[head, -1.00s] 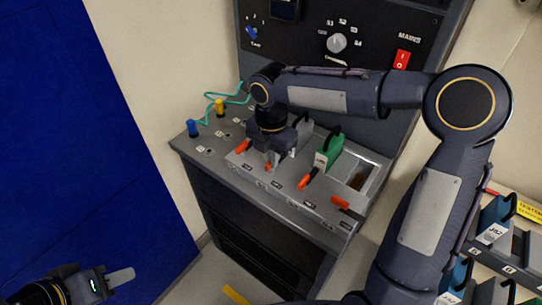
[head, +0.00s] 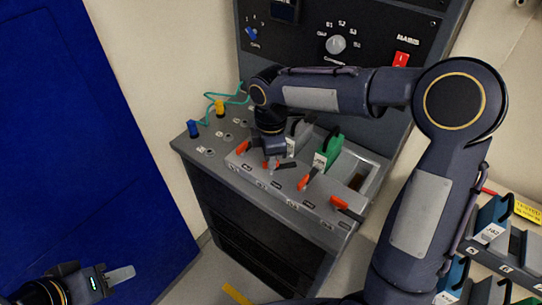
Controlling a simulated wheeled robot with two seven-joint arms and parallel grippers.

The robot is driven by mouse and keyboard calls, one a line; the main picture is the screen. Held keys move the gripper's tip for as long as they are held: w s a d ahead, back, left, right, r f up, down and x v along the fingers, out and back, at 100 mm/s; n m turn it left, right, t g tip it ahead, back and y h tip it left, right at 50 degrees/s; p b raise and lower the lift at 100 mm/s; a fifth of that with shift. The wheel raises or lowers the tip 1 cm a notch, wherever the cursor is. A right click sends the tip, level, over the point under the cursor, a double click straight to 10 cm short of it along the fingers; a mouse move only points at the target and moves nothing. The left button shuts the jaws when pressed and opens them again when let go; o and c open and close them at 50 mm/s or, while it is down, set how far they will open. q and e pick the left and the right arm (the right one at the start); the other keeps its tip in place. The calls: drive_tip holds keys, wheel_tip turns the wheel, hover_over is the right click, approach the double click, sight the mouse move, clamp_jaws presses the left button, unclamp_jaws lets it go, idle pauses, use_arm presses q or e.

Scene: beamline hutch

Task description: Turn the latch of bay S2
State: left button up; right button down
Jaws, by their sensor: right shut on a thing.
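The bench (head: 283,182) holds a row of bays, each with a red latch at its front edge. The S2 latch (head: 265,165) is second from the left, in front of a grey module (head: 296,138). My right gripper (head: 271,164) comes down from above and is shut on this latch, partly hiding it. The visible red part lies roughly sideways, along the bench front. My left gripper (head: 122,274) is at the lower left, far from the bench. I cannot tell from this side whether its jaws are open.
A green module (head: 328,148) with a dark handle stands right of the grey one, and its red latch (head: 304,182) is close by. The rightmost latch (head: 345,207) fronts a bay with a gap. Blue (head: 193,128) and yellow (head: 219,107) plugs with a teal cable are at left.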

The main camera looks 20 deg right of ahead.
drive_tip(key=m, duration=0.4)
drive_tip(key=shift+a+m, duration=0.1)
drive_tip(key=shift+m, duration=2.5)
drive_tip(key=c, duration=1.5)
unclamp_jaws()
wheel_tip(320, 180, up, 8)
drive_tip(key=shift+f, duration=0.2)
drive_tip(key=shift+r, duration=0.15)
